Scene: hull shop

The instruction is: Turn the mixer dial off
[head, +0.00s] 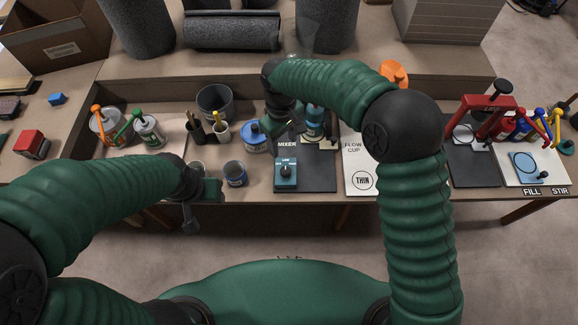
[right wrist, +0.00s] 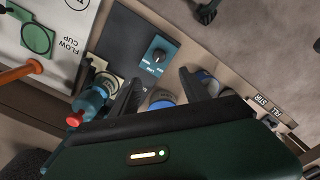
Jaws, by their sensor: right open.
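My right gripper (head: 291,129) is above the back of the mat, behind the box and apart from the dial. Its two fingers (right wrist: 158,90) are spread with nothing held between them. My left gripper (head: 190,216) hangs at the table's front edge, left of the box; its fingers are unclear.
A blue mixer (head: 314,122) stands at the mat's back, partly behind my right gripper. A blue-lidded can (head: 254,137) and an open can (head: 235,173) stand to the left. The FLOW CUP sheet (head: 357,165) lies right.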

